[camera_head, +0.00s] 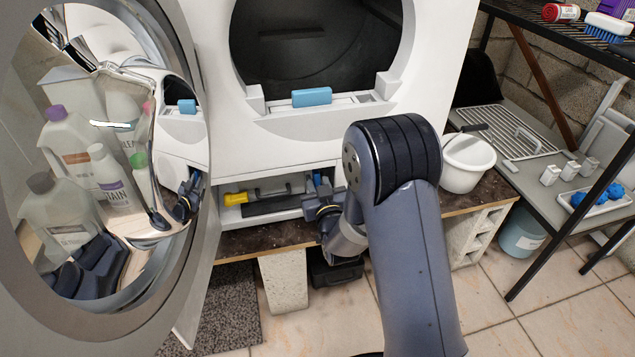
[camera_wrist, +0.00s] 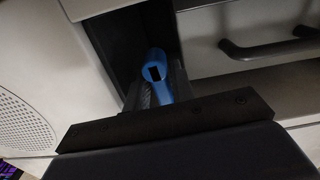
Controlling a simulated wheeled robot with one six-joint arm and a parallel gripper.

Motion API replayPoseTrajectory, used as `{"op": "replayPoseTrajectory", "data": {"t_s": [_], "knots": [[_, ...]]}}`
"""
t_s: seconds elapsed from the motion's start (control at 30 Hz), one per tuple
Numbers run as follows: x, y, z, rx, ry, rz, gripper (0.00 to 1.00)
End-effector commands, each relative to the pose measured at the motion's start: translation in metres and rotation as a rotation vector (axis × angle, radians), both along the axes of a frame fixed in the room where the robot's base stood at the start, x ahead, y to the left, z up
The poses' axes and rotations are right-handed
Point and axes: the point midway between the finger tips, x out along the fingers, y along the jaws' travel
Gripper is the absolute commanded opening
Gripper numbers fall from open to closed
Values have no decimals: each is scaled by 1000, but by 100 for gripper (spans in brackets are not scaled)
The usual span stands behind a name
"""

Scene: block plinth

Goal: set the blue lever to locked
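The blue lever (camera_wrist: 155,68) sits in a dark recess low on the front of the white machine, with a square hole in its rounded top end. A small piece of it shows in the head view (camera_head: 317,178). My gripper (camera_head: 320,206) is at the recess, right in front of the lever. In the wrist view, the dark gripper body covers the lower part of the picture and hides the lever's lower end. Dark finger parts appear close beside the lever; I cannot tell whether they touch it or how far apart they are.
The machine's round door (camera_head: 205,250) stands open at the left. A light blue piece (camera_head: 312,97) is at the drum opening's lower rim. Beside the lever is a drawer front with a dark handle (camera_wrist: 265,47); a yellow part (camera_head: 236,199) is further left. A white bowl (camera_head: 467,163) stands right.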

Motion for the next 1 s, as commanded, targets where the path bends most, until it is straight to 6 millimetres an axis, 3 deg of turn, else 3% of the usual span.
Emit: {"op": "replayPoseTrajectory", "data": {"t_s": [0.3, 1.0], "knots": [[0, 0, 0, 0, 0, 0, 0], [-1, 2, -1, -128, -36, 0, 0]]}}
